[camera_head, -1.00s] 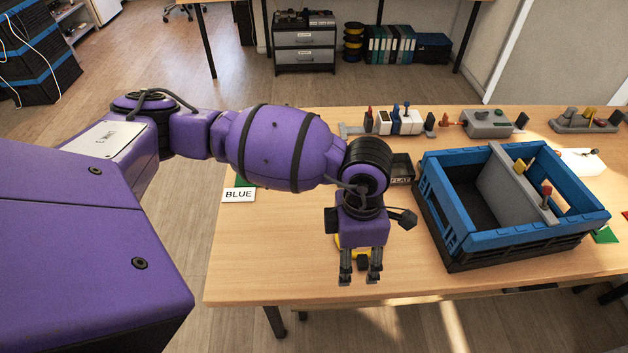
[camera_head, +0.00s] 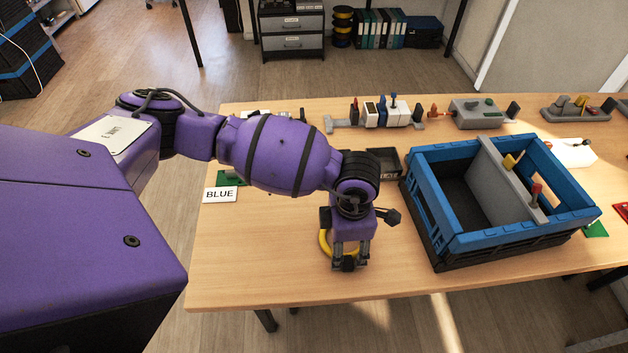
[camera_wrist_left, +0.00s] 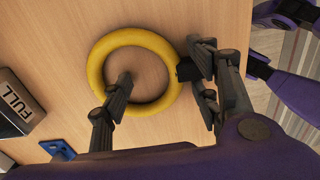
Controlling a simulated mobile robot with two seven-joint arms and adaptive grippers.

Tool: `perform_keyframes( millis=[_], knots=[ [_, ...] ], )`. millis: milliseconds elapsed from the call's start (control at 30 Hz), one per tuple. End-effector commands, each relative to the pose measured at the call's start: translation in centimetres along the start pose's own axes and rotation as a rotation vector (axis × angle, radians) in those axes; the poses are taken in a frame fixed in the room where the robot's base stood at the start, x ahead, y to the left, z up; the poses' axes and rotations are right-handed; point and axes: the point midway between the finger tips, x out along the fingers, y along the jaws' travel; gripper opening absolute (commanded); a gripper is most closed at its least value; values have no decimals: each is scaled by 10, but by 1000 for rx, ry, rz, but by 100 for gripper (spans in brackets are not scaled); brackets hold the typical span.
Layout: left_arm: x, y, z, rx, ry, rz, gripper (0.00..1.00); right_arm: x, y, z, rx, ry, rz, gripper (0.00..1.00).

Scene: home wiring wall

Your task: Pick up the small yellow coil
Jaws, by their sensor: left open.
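The small yellow coil (camera_head: 324,243) lies on the wooden table near its front edge, partly hidden behind my left gripper in the head view. In the left wrist view the coil (camera_wrist_left: 130,35) shows as a thick yellow ring with a black block (camera_wrist_left: 187,70) at its right side. My left gripper (camera_head: 349,263) points down at the coil and is open. In the wrist view, one finger of the gripper (camera_wrist_left: 163,75) appears over the ring's opening and the other beside the black block outside it. I cannot tell whether they touch. My right gripper is not in view.
A blue and black crate (camera_head: 440,225) with a grey divider stands to the right of my gripper. A small dark tray (camera_head: 387,160) sits behind it. A "BLUE" card (camera_head: 219,195) lies at the left. Several devices line the back edge. Bare table lies left of the coil.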

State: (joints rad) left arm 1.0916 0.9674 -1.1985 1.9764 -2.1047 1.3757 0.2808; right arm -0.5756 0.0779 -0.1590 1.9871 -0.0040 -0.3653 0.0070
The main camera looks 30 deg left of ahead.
Motion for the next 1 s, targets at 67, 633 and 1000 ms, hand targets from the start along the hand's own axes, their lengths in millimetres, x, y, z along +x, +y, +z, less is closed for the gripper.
perform_keyframes(
  millis=[67,633,1000],
  knots=[
    [0,1,1,1,-2,2,56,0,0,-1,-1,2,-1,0],
    [-2,1,2,1,-3,3,0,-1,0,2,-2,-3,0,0],
    [-2,2,2,1,-4,4,0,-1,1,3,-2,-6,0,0]
  ],
)
